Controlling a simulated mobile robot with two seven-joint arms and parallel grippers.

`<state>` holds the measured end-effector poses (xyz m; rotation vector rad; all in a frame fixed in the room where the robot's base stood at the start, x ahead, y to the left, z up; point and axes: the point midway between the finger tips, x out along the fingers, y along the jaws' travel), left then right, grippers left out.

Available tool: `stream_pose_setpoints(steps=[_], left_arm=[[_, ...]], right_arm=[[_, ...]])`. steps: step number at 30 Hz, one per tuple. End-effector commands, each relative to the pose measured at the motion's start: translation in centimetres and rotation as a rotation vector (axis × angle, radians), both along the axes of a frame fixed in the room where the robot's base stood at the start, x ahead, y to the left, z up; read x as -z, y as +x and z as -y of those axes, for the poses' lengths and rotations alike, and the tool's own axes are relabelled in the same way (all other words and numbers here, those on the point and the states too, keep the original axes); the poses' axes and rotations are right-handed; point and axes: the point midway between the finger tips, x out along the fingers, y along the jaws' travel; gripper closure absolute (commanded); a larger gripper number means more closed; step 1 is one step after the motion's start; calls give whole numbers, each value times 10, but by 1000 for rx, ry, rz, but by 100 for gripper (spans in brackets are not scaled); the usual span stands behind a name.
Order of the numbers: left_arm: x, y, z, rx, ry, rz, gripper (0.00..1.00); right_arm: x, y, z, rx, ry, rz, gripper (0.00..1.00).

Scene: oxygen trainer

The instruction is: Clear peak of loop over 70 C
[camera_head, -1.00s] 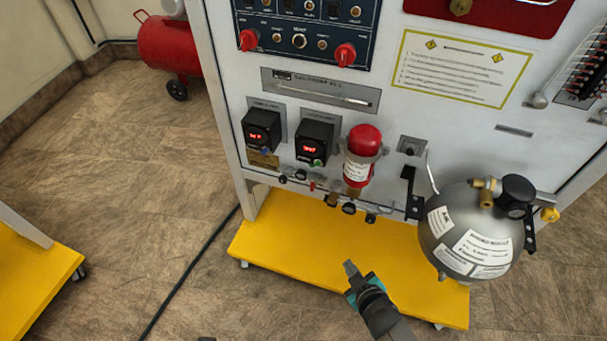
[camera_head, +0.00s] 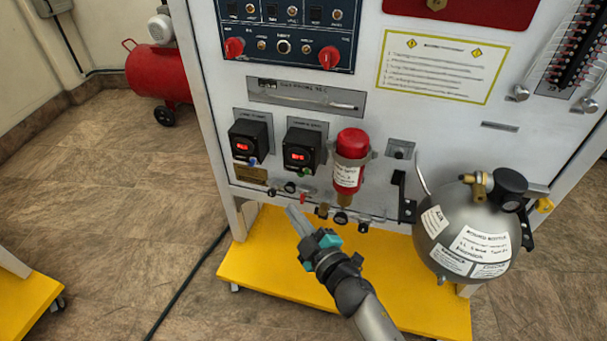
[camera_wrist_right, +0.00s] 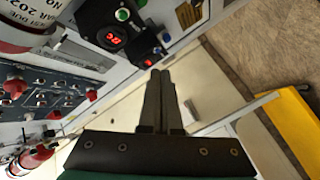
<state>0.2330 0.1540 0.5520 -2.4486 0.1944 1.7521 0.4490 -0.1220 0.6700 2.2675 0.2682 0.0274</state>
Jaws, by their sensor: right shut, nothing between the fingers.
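Two black loop controllers with red lit displays are mounted on the white panel: the left one (camera_head: 249,142) has a blue button (camera_head: 253,161) below it, and the right one (camera_head: 303,150) has a green button (camera_head: 306,169). Their digits are too small to read surely. My right gripper (camera_head: 291,209) is shut and empty, below and in front of the controllers, apart from both. In the right wrist view its closed fingers (camera_wrist_right: 160,74) point toward the controllers. There the green button (camera_wrist_right: 122,15) and blue button (camera_wrist_right: 166,38) both show. My left gripper is not in view.
A red cylinder (camera_head: 351,147) is beside the right controller. Small valves and fittings (camera_head: 341,217) line the panel's lower edge. A grey spherical tank (camera_head: 462,238) juts out at right. The yellow base (camera_head: 266,262) extends below; a red compressor (camera_head: 158,76) stands back left.

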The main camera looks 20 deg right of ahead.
Motion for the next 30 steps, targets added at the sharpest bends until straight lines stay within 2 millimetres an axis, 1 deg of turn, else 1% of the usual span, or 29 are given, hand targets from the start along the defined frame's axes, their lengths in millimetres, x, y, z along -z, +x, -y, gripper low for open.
stream_pose_setpoints(steps=[5, 10, 17, 22, 26, 30], left_arm=[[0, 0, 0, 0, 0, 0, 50], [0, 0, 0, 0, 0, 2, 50], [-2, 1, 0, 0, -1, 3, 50], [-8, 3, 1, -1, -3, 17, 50], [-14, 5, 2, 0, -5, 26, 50], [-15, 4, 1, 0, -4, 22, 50]], right_arm=[[0, 0, 0, 1, 1, -1, 100], [0, 8, 5, 0, -2, 0, 100], [0, 34, 22, 0, -3, 1, 100], [0, 53, 36, 1, -1, 0, 100], [1, 64, 43, -1, 0, -1, 100], [1, 71, 48, -1, 1, -1, 100]])
